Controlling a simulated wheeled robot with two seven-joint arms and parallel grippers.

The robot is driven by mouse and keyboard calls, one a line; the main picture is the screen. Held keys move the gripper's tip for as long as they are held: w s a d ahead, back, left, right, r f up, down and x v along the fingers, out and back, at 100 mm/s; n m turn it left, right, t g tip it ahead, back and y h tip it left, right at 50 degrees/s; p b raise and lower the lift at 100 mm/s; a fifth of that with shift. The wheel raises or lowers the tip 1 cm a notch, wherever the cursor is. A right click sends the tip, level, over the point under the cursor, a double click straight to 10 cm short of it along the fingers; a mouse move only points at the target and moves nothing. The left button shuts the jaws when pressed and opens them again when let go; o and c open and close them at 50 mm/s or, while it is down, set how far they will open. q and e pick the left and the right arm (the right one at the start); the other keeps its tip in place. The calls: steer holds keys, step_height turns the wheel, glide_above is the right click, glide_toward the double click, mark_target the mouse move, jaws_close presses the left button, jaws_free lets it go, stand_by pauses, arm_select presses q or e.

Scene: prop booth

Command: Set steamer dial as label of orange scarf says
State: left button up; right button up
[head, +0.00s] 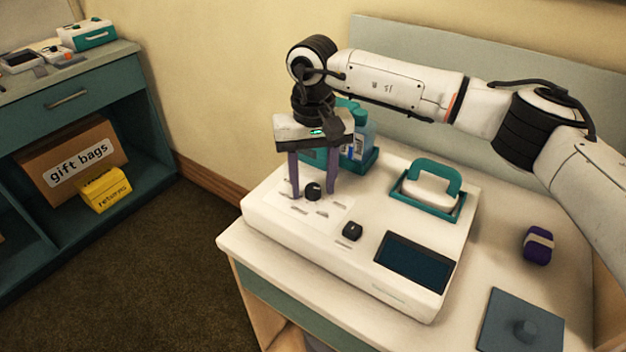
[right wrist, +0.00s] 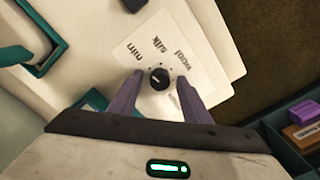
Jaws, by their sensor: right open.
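The white steamer (head: 265,215) lies on the right-hand table. Its black round dial (head: 313,190) sits on a pale printed panel and also shows in the right wrist view (right wrist: 159,80). Around the dial I read "min", "silk" and "wool"; another word is partly hidden by a finger. I cannot tell surely where the dial points. My right gripper (head: 313,194) is open, pointing down, with its purple fingers on either side of the dial; I cannot tell whether they touch it. No orange scarf or scarf label can be made out. My left gripper is out of view.
A second black knob (head: 352,231) and a dark screen (head: 413,261) are on the steamer, with a teal-handled iron (head: 430,187) behind. A purple banded roll (head: 538,246) and grey plate (head: 520,322) lie right. A gift bags box (head: 70,162) stands in the left shelf.

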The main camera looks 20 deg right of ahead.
steer(key=c, duration=1)
steer(key=shift+c, duration=0.2)
